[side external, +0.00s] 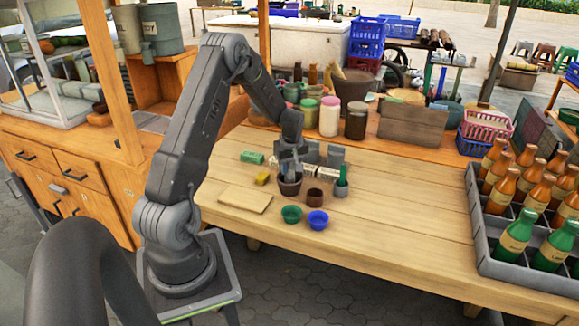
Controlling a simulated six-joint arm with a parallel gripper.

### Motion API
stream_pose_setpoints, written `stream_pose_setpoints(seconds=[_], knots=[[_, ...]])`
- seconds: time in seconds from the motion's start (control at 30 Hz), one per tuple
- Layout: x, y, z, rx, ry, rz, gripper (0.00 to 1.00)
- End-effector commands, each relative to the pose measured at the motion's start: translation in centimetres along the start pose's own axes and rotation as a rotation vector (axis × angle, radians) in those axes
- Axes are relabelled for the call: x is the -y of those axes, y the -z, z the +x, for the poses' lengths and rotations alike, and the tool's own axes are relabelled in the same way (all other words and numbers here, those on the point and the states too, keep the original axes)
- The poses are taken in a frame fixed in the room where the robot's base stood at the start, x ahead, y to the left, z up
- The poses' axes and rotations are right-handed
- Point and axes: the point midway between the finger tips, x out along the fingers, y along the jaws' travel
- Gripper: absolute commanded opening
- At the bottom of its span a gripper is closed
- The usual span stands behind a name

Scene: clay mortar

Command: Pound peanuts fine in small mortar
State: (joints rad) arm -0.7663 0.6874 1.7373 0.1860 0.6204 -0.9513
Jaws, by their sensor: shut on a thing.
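The small dark brown mortar (290,188) stands upright on the wooden table, left of its middle. My gripper (290,168) points down right over the mortar's mouth. It is shut on a thin pestle, mostly hidden by the fingers, whose lower end is at or inside the mortar; I cannot tell whether it touches the bottom. Peanuts inside the mortar are too small and hidden to make out. A green bowl (291,214) and a blue bowl (318,220) sit in front of the mortar. A small brown cup (315,197) stands just right of it.
A grey cup (341,188) holds something green. A wooden board (245,200), a yellow block (262,179) and a green block (251,157) lie to the left. Jars (330,117) line the back. A grey bottle crate (487,240) is at right; the table between is clear.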

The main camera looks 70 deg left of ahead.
Motion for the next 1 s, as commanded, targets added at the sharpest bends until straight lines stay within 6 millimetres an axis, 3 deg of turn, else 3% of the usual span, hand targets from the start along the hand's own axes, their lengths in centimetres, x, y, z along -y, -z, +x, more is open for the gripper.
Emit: stream_pose_setpoints(seconds=[0.53, 1.0], knots=[[0.0, -0.3, 2.0, 0.000, 0.001, 0.001, 0.10], [0.0, -0.3, 2.1, 0.000, 0.000, 0.000, 0.10]])
